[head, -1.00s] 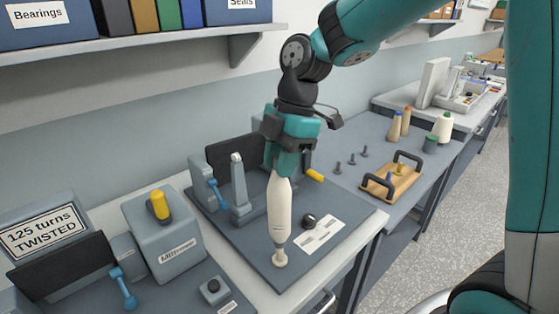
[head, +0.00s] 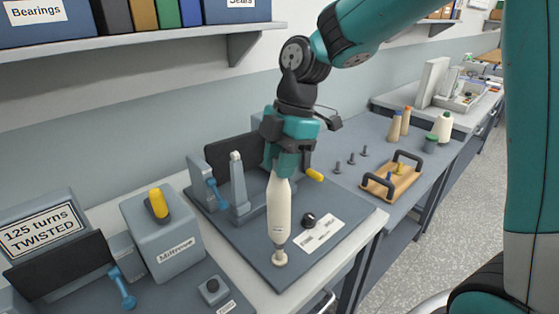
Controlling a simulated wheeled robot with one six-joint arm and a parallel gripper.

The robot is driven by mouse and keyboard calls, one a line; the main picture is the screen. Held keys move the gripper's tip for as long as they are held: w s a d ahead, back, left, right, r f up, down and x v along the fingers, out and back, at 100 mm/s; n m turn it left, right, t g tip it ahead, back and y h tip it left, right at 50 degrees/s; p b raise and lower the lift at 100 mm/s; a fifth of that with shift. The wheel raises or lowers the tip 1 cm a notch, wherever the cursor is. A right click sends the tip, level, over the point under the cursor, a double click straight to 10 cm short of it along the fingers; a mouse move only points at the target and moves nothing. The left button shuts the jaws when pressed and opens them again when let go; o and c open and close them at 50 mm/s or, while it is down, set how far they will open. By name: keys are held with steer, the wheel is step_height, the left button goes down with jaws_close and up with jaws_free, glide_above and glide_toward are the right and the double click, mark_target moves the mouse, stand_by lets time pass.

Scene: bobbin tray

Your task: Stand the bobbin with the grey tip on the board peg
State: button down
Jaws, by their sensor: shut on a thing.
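My gripper (head: 287,170) is shut on the upper end of a cream bobbin (head: 279,208). The bobbin hangs close to upright over the front of the dark machine plate, with a grey band at its lower end. Just below is a small pale round piece (head: 280,259) on the plate; I cannot tell whether the two touch. Three dark pegs, one of them the middle peg (head: 351,159), stand bare on the far bench. The gripper's fingertips are partly hidden.
On the far bench are a wooden tray (head: 405,184) with dark handles, tan cones (head: 394,127), a white cone (head: 443,127) and a green piece (head: 431,143). A grey post (head: 238,185) and a black knob (head: 308,220) stand near the bobbin. A shelf (head: 150,38) is above left.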

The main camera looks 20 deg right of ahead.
mark_target(280, 182)
steer(key=shift+f+b, duration=1.95)
steer(key=shift+f, duration=0.4)
steer(key=c, duration=0.8)
jaws_free()
steer(key=shift+r, duration=0.15)
steer(key=p+v, duration=0.3)
steer(key=v, duration=1.4)
steer(key=shift+p, duration=0.35)
steer(key=shift+r, duration=0.15)
steer(key=s+a+f+m, duration=0.5)
steer(key=s+m, duration=0.2)
steer(key=s, duration=0.3)
steer(key=s+a+f+m, duration=0.5)
steer(key=s+m, duration=0.1)
steer(key=s, duration=0.4)
steer(key=shift+f+m+t+y, duration=0.25)
steer(key=shift+m+t+y, duration=0.15)
